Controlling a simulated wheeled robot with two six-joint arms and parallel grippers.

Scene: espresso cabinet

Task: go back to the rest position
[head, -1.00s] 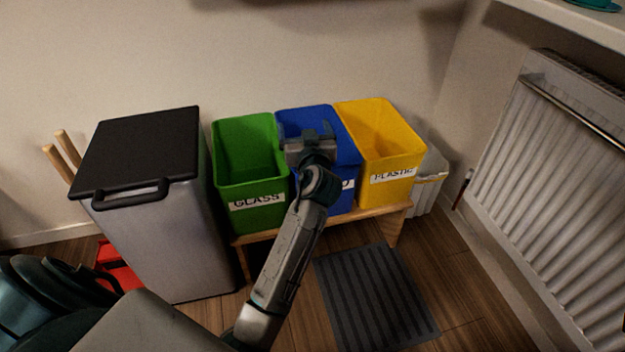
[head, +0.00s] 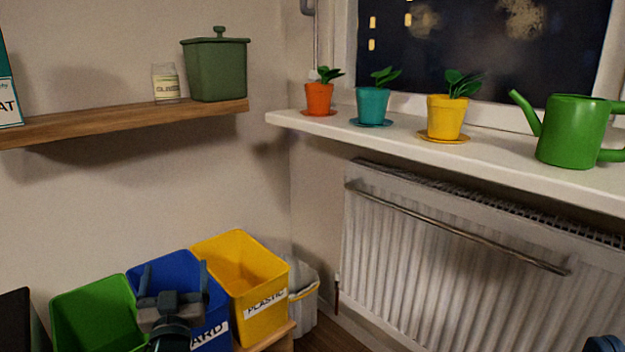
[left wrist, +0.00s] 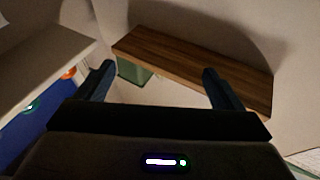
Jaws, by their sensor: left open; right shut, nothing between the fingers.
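My left gripper (head: 173,278) is in the lower left of the head view, in front of the blue bin (head: 215,310). Its two fingers stand apart, pointing up, with nothing between them. In the left wrist view the open fingers (left wrist: 157,82) show with a wooden shelf beyond them and no object held. A small dark blue rounded part, seemingly of my right arm, shows at the bottom right edge of the head view. My right gripper itself is not visible.
A green bin (head: 100,318) and a yellow "PLASTIC" bin (head: 262,310) flank the blue one. Above are a wooden shelf (head: 120,122) with a green canister (head: 217,70) and jar (head: 165,82). A windowsill (head: 400,138) holds potted plants and a green watering can (head: 572,130); a radiator (head: 450,260) is below.

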